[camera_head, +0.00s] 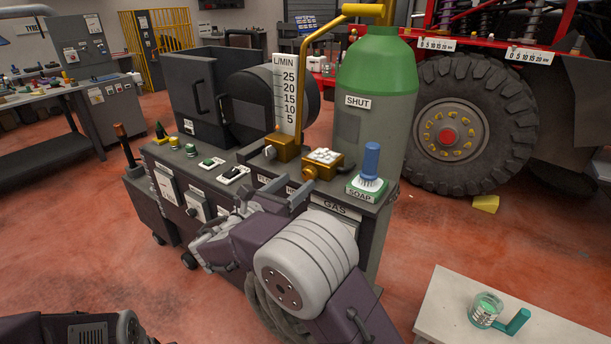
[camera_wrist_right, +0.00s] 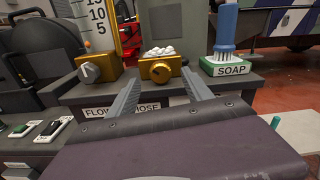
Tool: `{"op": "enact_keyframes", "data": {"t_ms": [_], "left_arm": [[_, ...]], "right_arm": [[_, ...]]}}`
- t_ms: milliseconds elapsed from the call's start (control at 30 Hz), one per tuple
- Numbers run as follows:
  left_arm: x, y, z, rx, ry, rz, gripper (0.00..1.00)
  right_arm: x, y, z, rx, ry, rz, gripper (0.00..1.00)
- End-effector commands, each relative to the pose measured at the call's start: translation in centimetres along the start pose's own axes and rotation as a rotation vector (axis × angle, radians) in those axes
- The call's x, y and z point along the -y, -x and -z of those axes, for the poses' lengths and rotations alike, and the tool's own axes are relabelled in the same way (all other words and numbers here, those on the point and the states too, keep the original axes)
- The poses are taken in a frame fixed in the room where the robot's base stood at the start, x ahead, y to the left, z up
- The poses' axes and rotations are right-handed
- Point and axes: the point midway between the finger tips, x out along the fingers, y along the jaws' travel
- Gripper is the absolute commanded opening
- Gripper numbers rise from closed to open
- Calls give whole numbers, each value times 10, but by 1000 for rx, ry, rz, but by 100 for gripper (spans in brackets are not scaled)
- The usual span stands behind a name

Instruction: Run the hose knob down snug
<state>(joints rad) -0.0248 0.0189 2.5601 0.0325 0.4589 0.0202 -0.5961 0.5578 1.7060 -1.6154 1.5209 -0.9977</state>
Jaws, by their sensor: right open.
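The hose knob (camera_wrist_right: 160,74) is a round gold knob on the front of a brass block that holds white pieces. It stands above the HOSE label in the right wrist view. In the head view the knob (camera_head: 309,173) sits on the near face of the same block, on the cart's top. My right gripper (camera_wrist_right: 161,80) is open. Its two fingers point toward the knob, one to each side in the wrist view, and I see no contact. The right gripper (camera_head: 288,192) also shows in the head view, low in front of the block. My left gripper is out of view.
A second brass block with a silver knob (camera_wrist_right: 90,72) stands left, above FLOW. A blue brush (camera_wrist_right: 226,28) stands on the green SOAP holder (camera_wrist_right: 227,66) to the right. A green-topped gas cylinder (camera_head: 378,75) rises behind. A pale table (camera_head: 450,305) is at lower right.

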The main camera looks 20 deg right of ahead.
Motion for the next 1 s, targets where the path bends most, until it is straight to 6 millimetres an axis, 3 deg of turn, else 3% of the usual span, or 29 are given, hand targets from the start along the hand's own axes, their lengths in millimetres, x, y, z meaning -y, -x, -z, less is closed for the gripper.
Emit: {"op": "enact_keyframes", "data": {"t_ms": [100, 233, 567, 800, 900, 1000], "left_arm": [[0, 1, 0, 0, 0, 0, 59], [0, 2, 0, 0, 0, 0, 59], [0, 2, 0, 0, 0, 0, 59], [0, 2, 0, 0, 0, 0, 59], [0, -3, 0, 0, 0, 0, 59], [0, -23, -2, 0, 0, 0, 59]], "right_arm": [[1, -26, 0, -2, 0, 4, 59], [1, -44, 0, -2, 0, 2, 59], [0, -52, 1, -2, -1, 0, 59], [0, -52, 1, -2, -1, 0, 0], [0, -52, 3, -2, -22, 0, 0], [0, -52, 10, -2, -166, 0, 0]]}}
